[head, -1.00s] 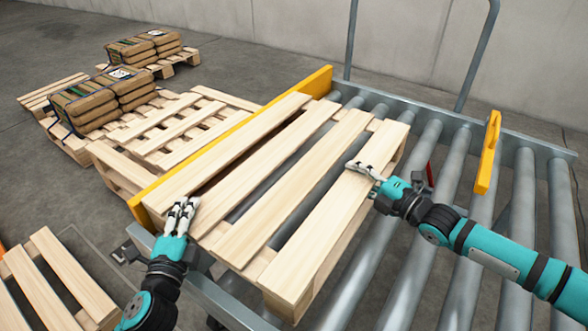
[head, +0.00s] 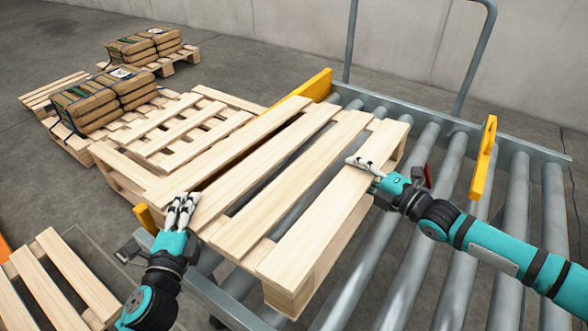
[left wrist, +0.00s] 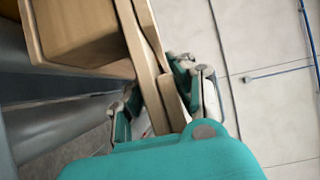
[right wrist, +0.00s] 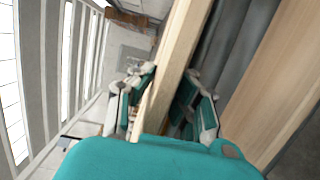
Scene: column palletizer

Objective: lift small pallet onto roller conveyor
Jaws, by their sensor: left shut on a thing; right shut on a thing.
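The small wooden pallet (head: 290,165) is over the left end of the roller conveyor (head: 410,200), seen in the head view. Its near right corner block shows from the side, and its left part covers much of the yellow end plate. My left gripper (head: 183,208) is shut on its near left edge. The left wrist view shows the wooden board (left wrist: 150,70) between the fingers. My right gripper (head: 362,165) is shut on its right board. The right wrist view shows that board (right wrist: 175,65) between the fingers. Whether the pallet touches the rollers is hidden.
Another pallet stack (head: 185,125) stands left of the conveyor, with strapped brown sacks (head: 95,100) behind it. A further pallet (head: 60,280) lies at the lower left. A yellow stop (head: 484,160) stands on the conveyor, with free rollers on the right.

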